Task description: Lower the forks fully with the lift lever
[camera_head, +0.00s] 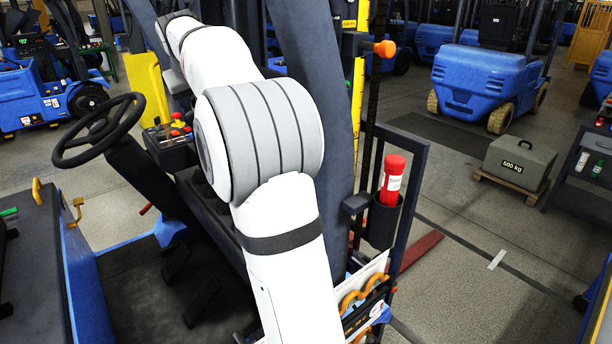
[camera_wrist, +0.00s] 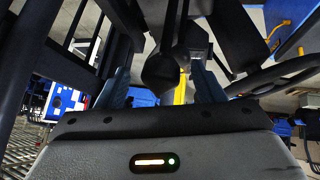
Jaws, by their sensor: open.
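Small levers with red and yellow knobs (camera_head: 178,128) stand on a dark console right of the steering wheel in the head view. An orange knob (camera_head: 385,48) sits farther right on the mast side. I cannot tell which is the lift lever. My gripper (camera_wrist: 161,74) shows only in the wrist view, where its two bluish fingers are apart. A dark rounded part (camera_wrist: 161,73) shows between or beyond them; I cannot tell whether they touch it. In the head view my arm hides the gripper and part of the console. A dark red bar (camera_head: 418,250) lies low at right; I cannot tell if it is a fork.
The steering wheel (camera_head: 98,130) is left of the console and also shows in the wrist view (camera_wrist: 285,76). A red extinguisher (camera_head: 391,180) sits in a holder at right. A grey 500 kg weight (camera_head: 518,164) stands on a pallet. Dark posts crowd around my arm.

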